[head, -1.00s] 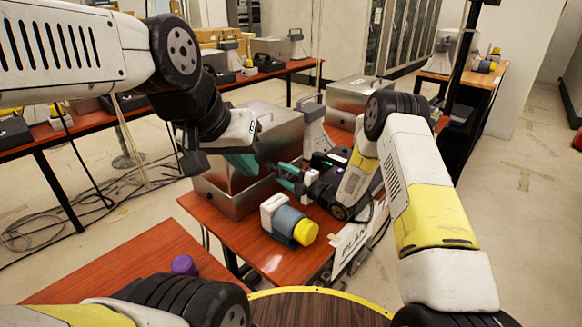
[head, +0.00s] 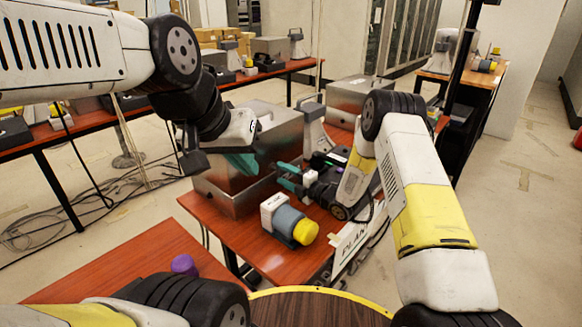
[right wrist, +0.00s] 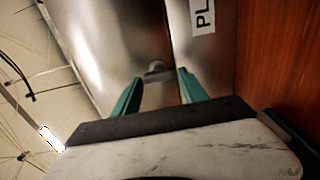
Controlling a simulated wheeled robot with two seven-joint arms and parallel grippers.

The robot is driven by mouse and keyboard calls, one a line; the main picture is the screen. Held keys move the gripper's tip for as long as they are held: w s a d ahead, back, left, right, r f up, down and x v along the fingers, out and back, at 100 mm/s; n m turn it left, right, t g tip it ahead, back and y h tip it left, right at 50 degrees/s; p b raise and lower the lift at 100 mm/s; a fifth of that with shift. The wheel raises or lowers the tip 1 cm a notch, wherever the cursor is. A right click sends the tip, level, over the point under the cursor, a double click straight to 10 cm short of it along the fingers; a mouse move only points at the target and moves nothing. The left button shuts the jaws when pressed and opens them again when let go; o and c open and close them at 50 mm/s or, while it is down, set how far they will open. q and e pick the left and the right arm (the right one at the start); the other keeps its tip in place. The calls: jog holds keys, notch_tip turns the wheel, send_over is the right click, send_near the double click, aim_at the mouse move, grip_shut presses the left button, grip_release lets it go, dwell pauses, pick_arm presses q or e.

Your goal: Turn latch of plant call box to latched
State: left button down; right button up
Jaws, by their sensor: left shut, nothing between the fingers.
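The plant call box (head: 232,200) is a brushed-metal box on the red-brown table. In the right wrist view its metal face (right wrist: 95,40) shows a seam and a partly visible "PL" label (right wrist: 203,15). A small grey latch (right wrist: 156,70) sits by the seam, just ahead of and between my right fingertips; I cannot tell whether they touch it. My right gripper (head: 281,175) has its teal fingers apart at the box's right side; it also shows in the right wrist view (right wrist: 160,82). My left gripper (head: 246,164) is shut at the box's near side.
A grey-blue cylindrical device (head: 288,220) with a yellow end lies in front of the box. A grey horn-shaped device (head: 313,125) stands behind my right gripper. A white sign (head: 350,245) hangs at the table's edge. A purple knob (head: 184,264) is on the nearer table.

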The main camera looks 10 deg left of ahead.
jog(key=shift+o, duration=1)
jog(key=v, duration=0.7)
jog(key=shift+s+d, duration=0.2)
jog(key=shift+d, duration=0.15)
